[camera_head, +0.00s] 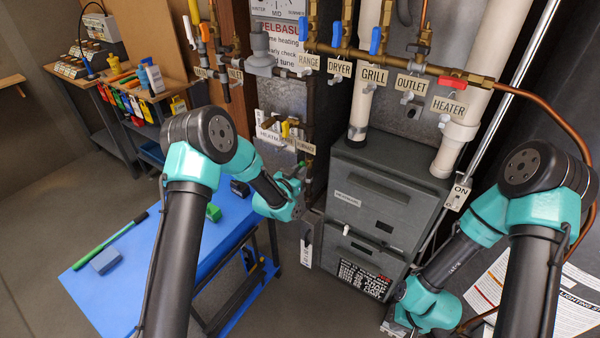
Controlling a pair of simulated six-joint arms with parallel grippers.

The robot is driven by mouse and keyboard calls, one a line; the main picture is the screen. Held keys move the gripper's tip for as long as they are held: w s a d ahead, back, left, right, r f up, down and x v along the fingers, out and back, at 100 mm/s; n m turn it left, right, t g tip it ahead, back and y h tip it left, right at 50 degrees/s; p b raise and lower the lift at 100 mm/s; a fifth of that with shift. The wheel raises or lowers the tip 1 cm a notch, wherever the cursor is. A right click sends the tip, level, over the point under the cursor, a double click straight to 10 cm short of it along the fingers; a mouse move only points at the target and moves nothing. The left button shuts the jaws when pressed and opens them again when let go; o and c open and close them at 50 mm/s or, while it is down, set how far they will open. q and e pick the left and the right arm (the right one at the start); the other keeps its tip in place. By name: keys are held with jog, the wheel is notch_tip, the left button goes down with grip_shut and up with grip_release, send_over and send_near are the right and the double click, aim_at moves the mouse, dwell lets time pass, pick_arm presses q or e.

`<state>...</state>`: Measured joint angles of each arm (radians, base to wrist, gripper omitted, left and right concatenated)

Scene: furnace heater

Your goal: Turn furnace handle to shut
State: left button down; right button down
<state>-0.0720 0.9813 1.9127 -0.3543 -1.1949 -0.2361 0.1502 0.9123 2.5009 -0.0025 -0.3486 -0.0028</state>
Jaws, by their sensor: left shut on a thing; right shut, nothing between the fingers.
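A small tag that seems to read FURNACE (305,146) is on the lower pipe assembly, left of the dark grey furnace (376,205). My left gripper (299,182) is just below this tag, beside the vertical pipe. Its jaws are shut on what appears to be the furnace handle. The fingers mostly hide the handle, so its angle cannot be told. My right gripper (400,318) is low at the furnace's bottom right corner. It is shut and empty, partly cut off by the bottom picture edge.
Labelled valves run along the top pipe, with blue handles (376,40) and a red HEATER handle (453,82). A yellow handle (285,130) is near my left gripper. Pipes crowd the wall.

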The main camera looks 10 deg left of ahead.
pick_arm(q)
jog(key=m, duration=0.4)
jog(key=shift+m, duration=0.3)
jog(key=m, duration=0.4)
dwell(0.4)
jog(key=shift+a+f+m, duration=0.1)
jog(key=shift+f+m, duration=0.05)
jog(key=shift+m, duration=0.15)
